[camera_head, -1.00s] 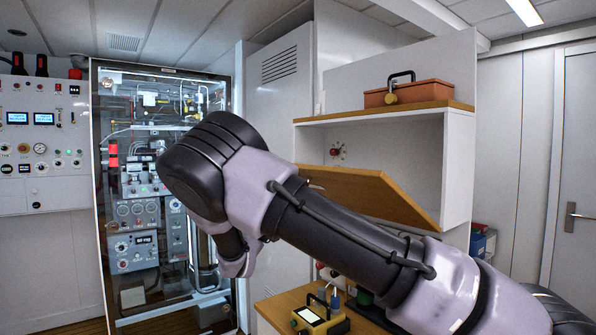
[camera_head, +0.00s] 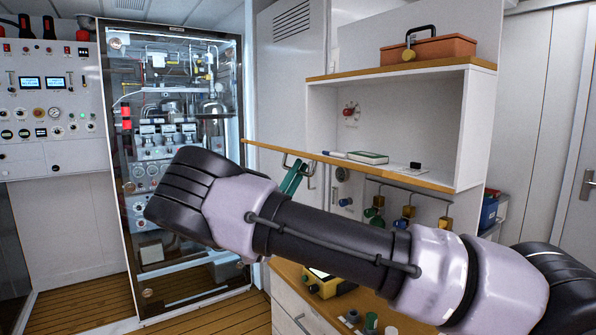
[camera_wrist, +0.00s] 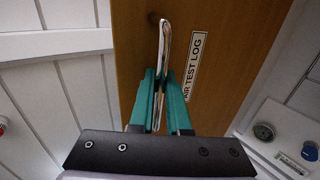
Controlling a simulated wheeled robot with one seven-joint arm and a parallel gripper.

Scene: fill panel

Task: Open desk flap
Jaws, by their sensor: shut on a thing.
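The wooden desk flap (camera_head: 345,163) lies about level in the head view, hinged out from the white cabinet and seen almost edge-on. In the wrist view its wood face (camera_wrist: 140,50) carries an "AIR TEST LOG" label (camera_wrist: 195,65). A metal loop handle (camera_wrist: 164,40) stands out from that face. My gripper (camera_wrist: 160,85) has its green fingers shut around the handle. In the head view my gripper (camera_head: 292,177) is at the flap's front edge, at the handle (camera_head: 307,164). My arm hides part of the space below the flap.
A notebook (camera_head: 368,157) and a pen (camera_head: 334,154) lie by the flap inside the open compartment. A red toolbox (camera_head: 440,48) with a padlock is on top. Below are valves (camera_head: 408,212) and a lower desk top with a yellow device (camera_head: 325,284). A glass-fronted panel (camera_head: 185,80) stands left.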

